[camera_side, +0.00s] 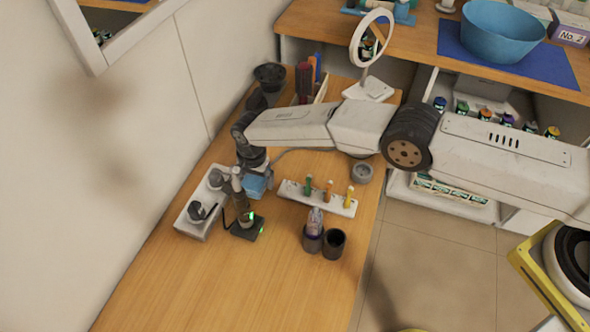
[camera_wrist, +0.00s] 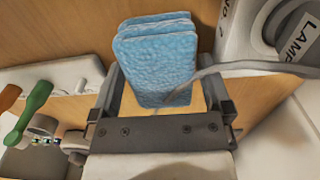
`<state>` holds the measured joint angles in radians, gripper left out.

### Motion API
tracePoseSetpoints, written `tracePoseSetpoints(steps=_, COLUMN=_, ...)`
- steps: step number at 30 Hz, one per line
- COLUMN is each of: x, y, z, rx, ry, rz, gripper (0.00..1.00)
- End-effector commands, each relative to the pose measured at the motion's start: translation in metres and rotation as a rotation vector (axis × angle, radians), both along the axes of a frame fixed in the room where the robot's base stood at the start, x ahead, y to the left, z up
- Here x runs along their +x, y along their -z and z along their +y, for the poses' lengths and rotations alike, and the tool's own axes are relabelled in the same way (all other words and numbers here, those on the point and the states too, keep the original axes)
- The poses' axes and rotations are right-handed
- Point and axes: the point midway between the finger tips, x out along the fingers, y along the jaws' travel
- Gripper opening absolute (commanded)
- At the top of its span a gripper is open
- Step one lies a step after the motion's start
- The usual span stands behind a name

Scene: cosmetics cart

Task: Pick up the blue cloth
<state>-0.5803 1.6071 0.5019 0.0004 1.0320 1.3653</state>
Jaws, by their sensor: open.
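The blue cloth (camera_side: 257,187) is a small folded light-blue stack on the wooden cart top, partly under my gripper (camera_side: 255,169) in the side view. In the wrist view the blue cloth (camera_wrist: 158,55) shows as several textured layers between the two dark fingers. My gripper (camera_wrist: 163,78) is open, with one finger on each side of the cloth. A grey cable (camera_wrist: 235,68) crosses near the right finger and the cloth's right edge. I cannot tell whether the fingers touch the cloth.
A white unit with dark tops (camera_side: 189,219) and a device with green lights (camera_side: 246,229) stand close by. A white rack (camera_side: 333,203) holds coloured tubes, with dark cups (camera_side: 333,244) in front. A ring mirror (camera_side: 355,48) stands behind. The front wood is clear.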

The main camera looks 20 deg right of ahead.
Motion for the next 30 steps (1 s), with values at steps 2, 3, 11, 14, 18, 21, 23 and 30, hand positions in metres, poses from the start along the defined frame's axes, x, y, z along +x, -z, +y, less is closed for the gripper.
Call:
tracePoseSetpoints(steps=2, x=0.0, y=-0.0001, z=0.0, rx=0.0, ry=0.0, rz=0.0, gripper=1.0)
tracePoseSetpoints(steps=3, x=0.0, y=-0.0001, z=0.0, rx=0.0, ry=0.0, rz=0.0, gripper=1.0)
tracePoseSetpoints(steps=11, x=-0.0001, y=-0.0002, z=-0.0001, rx=0.0, ry=0.0, rz=0.0, gripper=1.0)
tracePoseSetpoints(steps=14, x=-0.0001, y=-0.0003, z=-0.0001, rx=0.0, ry=0.0, rz=0.0, gripper=0.68)
tracePoseSetpoints(steps=18, x=-0.0001, y=-0.0002, z=-0.0001, rx=0.0, ry=0.0, rz=0.0, gripper=0.25)
tracePoseSetpoints(steps=21, x=0.0, y=-0.0004, z=0.0, rx=0.0, ry=0.0, rz=0.0, gripper=0.25)
tracePoseSetpoints(steps=23, x=0.0, y=-0.0004, z=0.0, rx=0.0, ry=0.0, rz=0.0, gripper=0.25)
tracePoseSetpoints(steps=30, x=0.0003, y=-0.0035, z=0.0001, rx=0.0, ry=0.0, rz=0.0, gripper=0.25)
